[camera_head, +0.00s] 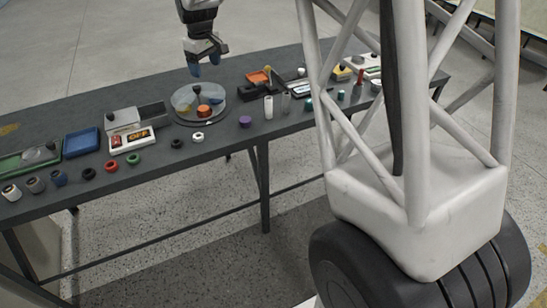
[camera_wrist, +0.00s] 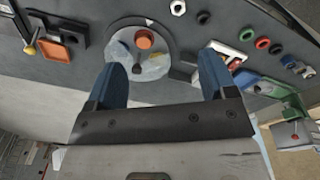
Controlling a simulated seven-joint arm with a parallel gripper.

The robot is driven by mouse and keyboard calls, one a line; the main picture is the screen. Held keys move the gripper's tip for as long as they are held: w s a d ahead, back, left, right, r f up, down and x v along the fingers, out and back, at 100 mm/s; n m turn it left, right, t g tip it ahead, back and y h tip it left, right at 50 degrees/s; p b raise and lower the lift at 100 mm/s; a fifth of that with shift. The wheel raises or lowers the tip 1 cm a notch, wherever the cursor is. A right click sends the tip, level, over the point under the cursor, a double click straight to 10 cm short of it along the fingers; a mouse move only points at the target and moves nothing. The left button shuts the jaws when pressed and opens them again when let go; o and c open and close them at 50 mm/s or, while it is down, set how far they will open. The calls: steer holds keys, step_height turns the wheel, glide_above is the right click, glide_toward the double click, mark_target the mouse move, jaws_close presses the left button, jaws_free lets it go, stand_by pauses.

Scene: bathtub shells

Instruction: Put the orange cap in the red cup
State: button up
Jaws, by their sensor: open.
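The orange cap (camera_head: 204,110) appears to be the round orange piece on the grey turntable (camera_head: 183,117). In the wrist view the orange cap (camera_wrist: 144,39) sits on the disc (camera_wrist: 153,70), beside a dark knob. My gripper (camera_head: 205,66) is open and empty, well above the table and the turntable. In the wrist view its blue fingers (camera_wrist: 162,62) stand wide apart, with the cap beyond the gap between them. I cannot clearly make out a red cup. A small upright red piece (camera_head: 361,77) stands at the right, and a red ring (camera_head: 112,166) lies at the left.
Several small rings and cylinders line the table's front edge. A white frame blocks part of the right side.

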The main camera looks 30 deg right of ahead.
steer(key=s+r+m+t, duration=0.1)
steer(key=s+r+m, duration=0.15)
steer(key=s, duration=0.95)
steer(key=s+r+m, duration=0.1)
steer(key=s+r, duration=0.3)
steer(key=s, duration=0.9)
steer(key=s+f+m, duration=0.1)
steer(key=s+f, duration=0.1)
steer(key=s, duration=0.8)
steer(key=s+f+m, duration=0.2)
steer(key=s+f, duration=0.1)
steer(key=s, duration=0.8)
steer(key=shift+t, duration=0.4)
steer(key=shift+d, duration=0.1)
